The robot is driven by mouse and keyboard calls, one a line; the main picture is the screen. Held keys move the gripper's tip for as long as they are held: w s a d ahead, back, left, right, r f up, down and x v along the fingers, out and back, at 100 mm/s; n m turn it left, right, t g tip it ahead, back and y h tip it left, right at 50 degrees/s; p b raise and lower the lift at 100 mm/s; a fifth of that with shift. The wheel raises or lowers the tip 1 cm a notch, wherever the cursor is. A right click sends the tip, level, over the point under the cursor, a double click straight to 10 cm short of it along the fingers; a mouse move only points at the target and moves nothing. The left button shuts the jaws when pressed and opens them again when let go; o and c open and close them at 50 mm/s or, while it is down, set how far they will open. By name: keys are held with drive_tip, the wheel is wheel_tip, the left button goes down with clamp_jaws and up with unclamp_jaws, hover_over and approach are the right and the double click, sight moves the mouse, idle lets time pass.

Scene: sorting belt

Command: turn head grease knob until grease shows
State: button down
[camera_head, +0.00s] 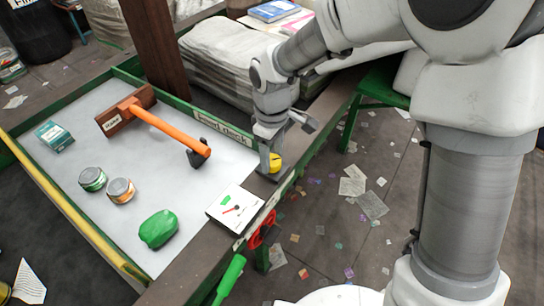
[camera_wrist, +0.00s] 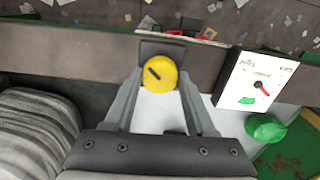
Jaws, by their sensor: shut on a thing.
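The yellow grease knob (camera_wrist: 158,74) has a dark slot or pointer mark on its face, slanting in the wrist view. It sits at a dark mount (camera_wrist: 163,48) on the belt's frame. In the head view the knob (camera_head: 275,162) shows just below my gripper (camera_head: 270,157). In the wrist view my gripper (camera_wrist: 158,84) has one finger on each side of the knob and is shut on it. I see no grease that I can make out around the knob. A white panel with a dial (camera_head: 235,210) stands beside it, with a red needle and green mark; it also shows in the wrist view (camera_wrist: 250,80).
On the pale belt (camera_head: 85,115) are an orange-handled hammer (camera_head: 165,128), two jars (camera_head: 106,184), a teal box (camera_head: 54,136) and a green lump (camera_head: 159,229). A red handwheel (camera_head: 262,229) and green lever (camera_head: 229,279) are at the frame's near side. Scraps litter the floor.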

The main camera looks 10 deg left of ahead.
sight(272, 160)
drive_tip(key=shift+m, duration=0.6)
drive_tip(key=shift+c, duration=1.1)
unclamp_jaws()
wheel_tip(272, 160, up, 17)
drive_tip(key=p, duration=0.1)
drive_tip(key=shift+r, duration=0.2)
